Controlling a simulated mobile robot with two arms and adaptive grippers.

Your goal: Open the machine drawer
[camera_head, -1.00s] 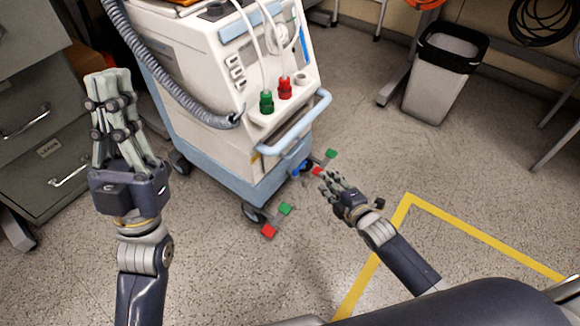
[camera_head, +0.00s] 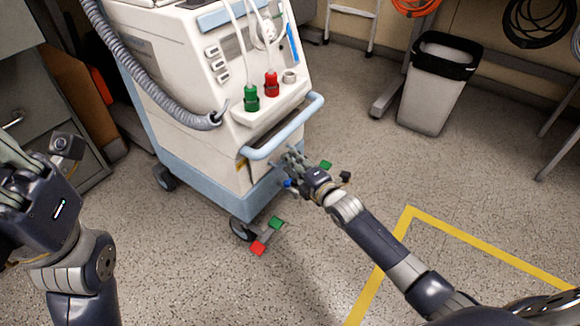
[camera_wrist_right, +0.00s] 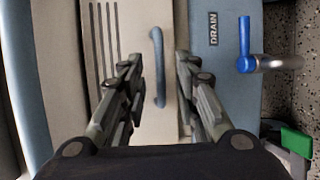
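The machine (camera_head: 150,95) is a white and blue cart on casters, upper middle in the head view. In the right wrist view a pale front panel (camera_wrist_right: 140,18) bears a small blue-grey handle (camera_wrist_right: 158,68). My right gripper (camera_head: 287,160) is at the machine's lower front, below its light-blue push bar (camera_head: 288,132). In the wrist view its fingers (camera_wrist_right: 158,60) are spread on either side of the small handle, with nothing gripped; contact cannot be told. The panel looks closed. My left gripper (camera_head: 18,172) is cut off at the left edge, its fingertips hidden.
A blue drain lever (camera_wrist_right: 245,45) sticks out beside the panel. Red (camera_head: 259,248) and green (camera_head: 276,222) caster pedals lie low at the front. A corrugated hose (camera_head: 120,62) hangs along the machine's left. A bin (camera_head: 430,100) stands right; the floor between is clear.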

